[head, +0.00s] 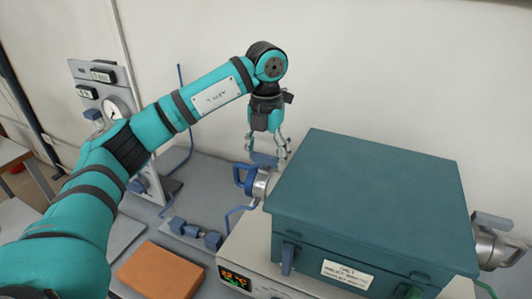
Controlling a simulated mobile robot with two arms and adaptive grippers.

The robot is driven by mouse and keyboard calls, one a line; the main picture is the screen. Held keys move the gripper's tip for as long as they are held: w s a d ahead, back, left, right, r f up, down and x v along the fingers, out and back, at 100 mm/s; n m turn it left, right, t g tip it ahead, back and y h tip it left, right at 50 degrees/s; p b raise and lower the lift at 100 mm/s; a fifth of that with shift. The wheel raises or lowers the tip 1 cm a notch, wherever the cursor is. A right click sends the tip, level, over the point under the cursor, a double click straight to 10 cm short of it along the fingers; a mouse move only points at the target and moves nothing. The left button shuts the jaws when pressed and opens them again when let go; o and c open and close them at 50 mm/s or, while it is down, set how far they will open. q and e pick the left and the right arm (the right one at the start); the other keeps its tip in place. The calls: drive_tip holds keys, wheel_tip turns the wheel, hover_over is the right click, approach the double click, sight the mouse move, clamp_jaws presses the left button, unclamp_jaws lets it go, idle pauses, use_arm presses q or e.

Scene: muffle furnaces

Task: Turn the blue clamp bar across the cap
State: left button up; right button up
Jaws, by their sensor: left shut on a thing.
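The teal furnace (365,190) has a silver cap (263,184) on its left side, with blue clamp parts at its outer end. A blue clamp bar (263,159) shows just above the cap, between the fingertips of my left gripper (267,154). The left gripper points down and is shut on this bar. The fingers and the furnace edge hide part of the bar and cap, so its exact angle is hard to tell. My right gripper is out of view.
A lit display (235,280) is on the furnace's pale base. An orange block (158,271) and a blue valve-like fitting (195,234) lie on the grey bench to the left. A panel with a gauge (116,107) stands behind my left arm. A metal fitting (493,245) juts from the furnace's right side.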

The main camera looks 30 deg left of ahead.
sight(266, 156)
use_arm(q)
drive_tip(key=shift+r, duration=0.1)
drive_tip(key=o, duration=1.2)
wheel_tip(266, 156, up, 12)
idle(0.4)
